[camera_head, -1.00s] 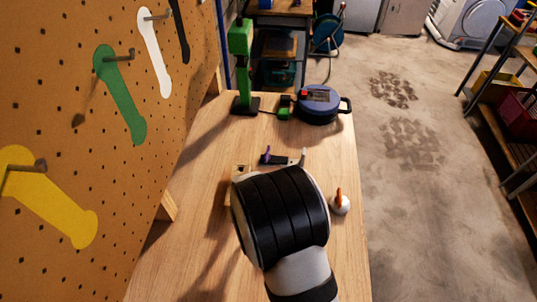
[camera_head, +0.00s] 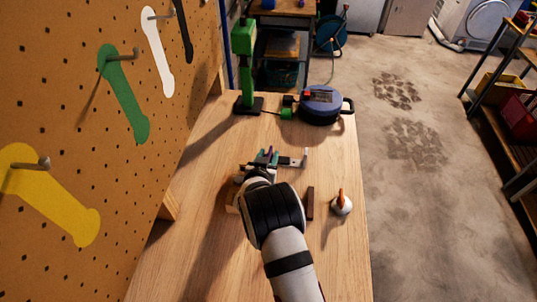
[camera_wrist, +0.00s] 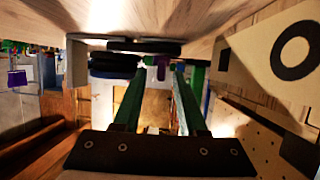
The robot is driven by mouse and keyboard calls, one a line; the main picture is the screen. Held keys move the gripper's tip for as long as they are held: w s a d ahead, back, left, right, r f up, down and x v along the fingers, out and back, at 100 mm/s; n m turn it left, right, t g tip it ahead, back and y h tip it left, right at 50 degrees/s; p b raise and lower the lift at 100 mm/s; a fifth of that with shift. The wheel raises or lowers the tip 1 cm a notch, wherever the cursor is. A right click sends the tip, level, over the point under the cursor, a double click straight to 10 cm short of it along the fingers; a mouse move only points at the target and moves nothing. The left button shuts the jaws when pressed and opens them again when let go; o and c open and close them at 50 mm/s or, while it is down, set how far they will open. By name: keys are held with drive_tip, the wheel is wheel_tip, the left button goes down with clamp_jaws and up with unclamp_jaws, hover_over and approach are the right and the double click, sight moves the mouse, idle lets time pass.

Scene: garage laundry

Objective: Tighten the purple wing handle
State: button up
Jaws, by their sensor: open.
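The purple wing handle (camera_head: 270,151) shows as a small purple piece by the dark fixture on the bench, largely hidden by my gripper. My gripper (camera_head: 267,158) is at the fixture, with its green fingers around or just beside the handle. In the wrist view, the two green fingers (camera_wrist: 159,78) are apart, and a small purple piece (camera_wrist: 161,69) shows between their tips. I cannot tell whether either finger touches it. The fixture has a dark bar with a pale upright bracket (camera_head: 305,157) at its right end.
A brown block (camera_head: 310,203) and a white object with an orange top (camera_head: 341,203) stand right of my wrist. A blue round device (camera_head: 320,106) and a green stand (camera_head: 244,65) are at the bench's back. A pegboard (camera_head: 60,95) rises on the left.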

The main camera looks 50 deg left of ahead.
drive_tip(key=shift+w+a, duration=0.15)
drive_tip(key=shift+w, duration=0.05)
drive_tip(key=shift+c, duration=0.2)
clamp_jaws()
drive_tip(key=shift+s+m+t+h, duration=0.1)
drive_tip(key=shift+m+t+h, duration=0.2)
drive_tip(key=shift+m+h, duration=0.25)
drive_tip(key=shift+o, duration=0.2)
unclamp_jaws()
